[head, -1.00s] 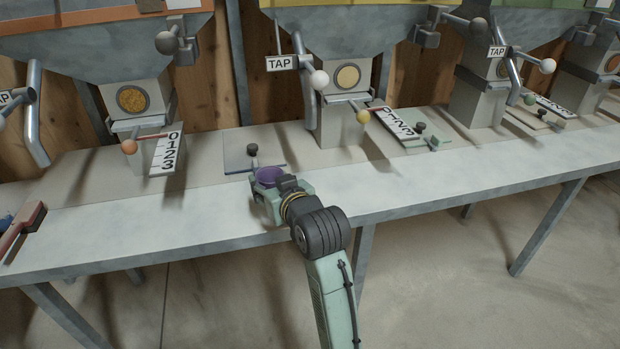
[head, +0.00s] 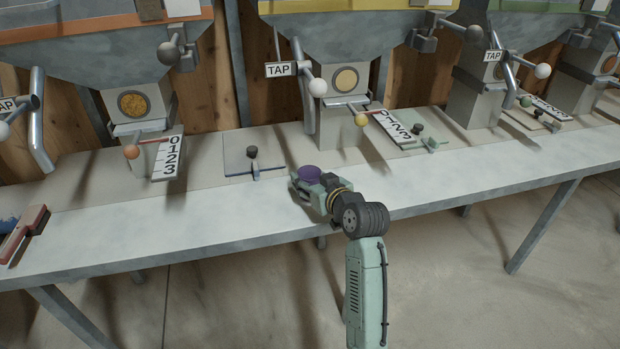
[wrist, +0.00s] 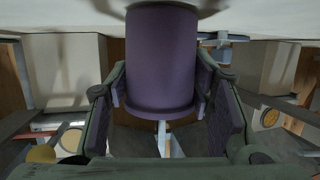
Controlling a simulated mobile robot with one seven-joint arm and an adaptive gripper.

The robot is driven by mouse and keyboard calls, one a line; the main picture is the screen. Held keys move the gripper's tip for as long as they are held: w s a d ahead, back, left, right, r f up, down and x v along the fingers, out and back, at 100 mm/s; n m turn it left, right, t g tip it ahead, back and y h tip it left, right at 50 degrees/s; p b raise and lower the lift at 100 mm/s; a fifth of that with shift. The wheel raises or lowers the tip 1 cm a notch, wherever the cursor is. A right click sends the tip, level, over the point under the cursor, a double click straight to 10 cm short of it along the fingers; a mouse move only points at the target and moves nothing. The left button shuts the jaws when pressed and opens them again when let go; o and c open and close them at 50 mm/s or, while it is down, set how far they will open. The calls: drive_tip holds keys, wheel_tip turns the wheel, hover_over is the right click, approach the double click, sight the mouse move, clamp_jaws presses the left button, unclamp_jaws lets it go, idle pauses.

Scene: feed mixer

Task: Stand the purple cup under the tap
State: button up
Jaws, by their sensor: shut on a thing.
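The purple cup (head: 309,172) is upright between the fingers of my gripper (head: 308,182), over the pale bench top in front of the middle machine. In the wrist view the cup (wrist: 161,60) fills the middle, with a finger pad on each side; my gripper (wrist: 163,95) is shut on it. I cannot tell whether its base touches the bench. Similar taps stand at the left (head: 38,125) and right (head: 507,80).
A flat plate with a black knob (head: 252,153) lies left of the cup. A yellow-knobbed lever (head: 361,120) and number strip (head: 393,125) are right of the middle tap. A red-handled brush (head: 25,232) lies at the bench's left end. The bench front (head: 200,215) is clear.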

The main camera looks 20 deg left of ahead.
drive_tip(key=shift+f, duration=0.25)
drive_tip(key=o, duration=1)
drive_tip(key=shift+r, duration=0.1)
drive_tip(key=shift+o, duration=0.2)
